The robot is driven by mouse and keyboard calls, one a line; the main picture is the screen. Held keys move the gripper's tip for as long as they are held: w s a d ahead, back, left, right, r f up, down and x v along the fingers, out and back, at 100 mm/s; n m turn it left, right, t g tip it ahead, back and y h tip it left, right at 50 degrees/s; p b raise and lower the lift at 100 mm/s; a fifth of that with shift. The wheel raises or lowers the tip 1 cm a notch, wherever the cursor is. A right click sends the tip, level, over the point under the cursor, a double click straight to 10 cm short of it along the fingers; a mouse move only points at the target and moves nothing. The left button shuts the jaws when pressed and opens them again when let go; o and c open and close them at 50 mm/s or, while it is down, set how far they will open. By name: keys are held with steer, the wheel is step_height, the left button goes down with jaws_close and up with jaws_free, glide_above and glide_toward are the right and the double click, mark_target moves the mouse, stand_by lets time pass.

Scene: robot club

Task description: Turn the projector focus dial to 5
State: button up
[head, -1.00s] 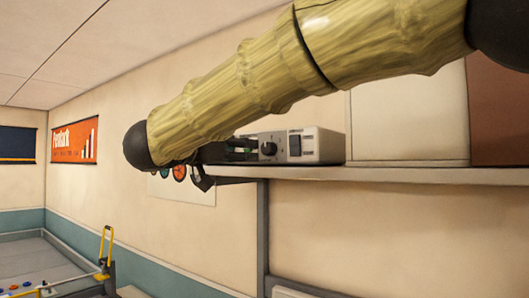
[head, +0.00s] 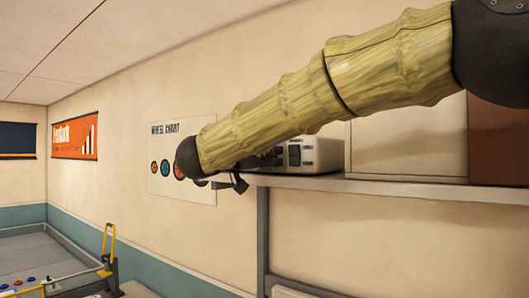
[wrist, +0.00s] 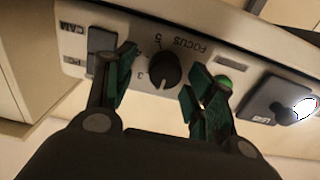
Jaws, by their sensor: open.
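The projector (head: 318,153) is a pale box on the wall shelf in the head view, partly hidden behind my arm. In the wrist view its panel (wrist: 215,55) shows upside down, with the label FOCUS above a round black dial (wrist: 165,70). The numbers 3, 4 and 5 sit around the dial's left and upper side; I cannot read its pointer surely. My gripper (wrist: 161,73) is open, with one green-padded finger on each side of the dial. I see gaps between pads and dial.
The shelf (head: 400,190) holds a pale box (head: 408,140) and a brown box (head: 508,140) to the right.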

steer(key=shift+w+f, duration=0.35)
steer(key=shift+w, duration=0.35)
steer(key=shift+c, duration=0.3)
steer(key=shift+s+r, duration=0.2)
steer(key=shift+s, duration=0.15)
steer(key=c, duration=1)
